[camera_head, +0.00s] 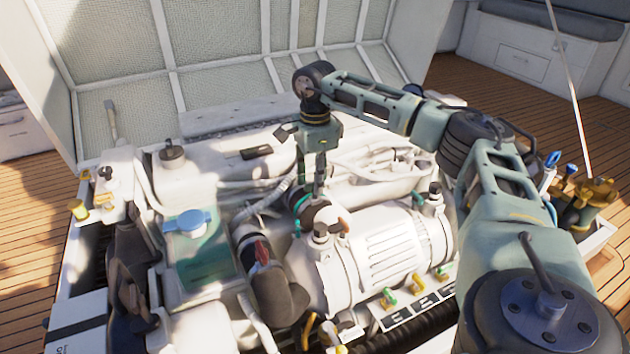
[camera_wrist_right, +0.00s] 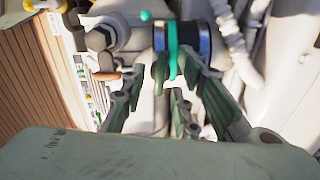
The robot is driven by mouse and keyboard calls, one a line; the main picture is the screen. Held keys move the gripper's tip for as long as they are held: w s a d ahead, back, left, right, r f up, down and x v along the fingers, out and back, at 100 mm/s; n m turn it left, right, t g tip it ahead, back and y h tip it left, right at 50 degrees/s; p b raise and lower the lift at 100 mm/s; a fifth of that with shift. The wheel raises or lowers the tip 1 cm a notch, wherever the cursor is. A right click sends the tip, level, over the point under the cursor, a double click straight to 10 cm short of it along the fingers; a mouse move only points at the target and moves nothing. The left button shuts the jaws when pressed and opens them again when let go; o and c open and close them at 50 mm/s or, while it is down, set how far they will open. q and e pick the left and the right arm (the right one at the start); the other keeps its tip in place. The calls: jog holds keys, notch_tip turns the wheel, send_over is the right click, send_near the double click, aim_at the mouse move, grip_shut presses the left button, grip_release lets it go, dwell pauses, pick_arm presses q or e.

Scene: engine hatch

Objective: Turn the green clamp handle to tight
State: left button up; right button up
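The green clamp (camera_head: 301,203) sits around a dark hose joint beside the white cylindrical engine part. In the right wrist view the green clamp (camera_wrist_right: 174,48) is a band across a dark sleeve, with a small round green knob (camera_wrist_right: 146,16) at its upper left. My right gripper (camera_head: 320,188) reaches down from above and is close to the clamp. In the wrist view my right gripper (camera_wrist_right: 163,80) has its fingers apart, with the lower end of the green piece between the fingertips. Contact cannot be told. My left gripper does not show.
The white cylindrical engine part (camera_head: 385,250) lies right of the clamp. A blue-capped tank (camera_head: 190,222) and a dark elbow hose (camera_head: 272,285) stand to the left. Small green and yellow valves (camera_head: 388,297) line the front. The raised hatch (camera_head: 220,50) is behind.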

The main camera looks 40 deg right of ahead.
grip_shut()
dwell(0.5)
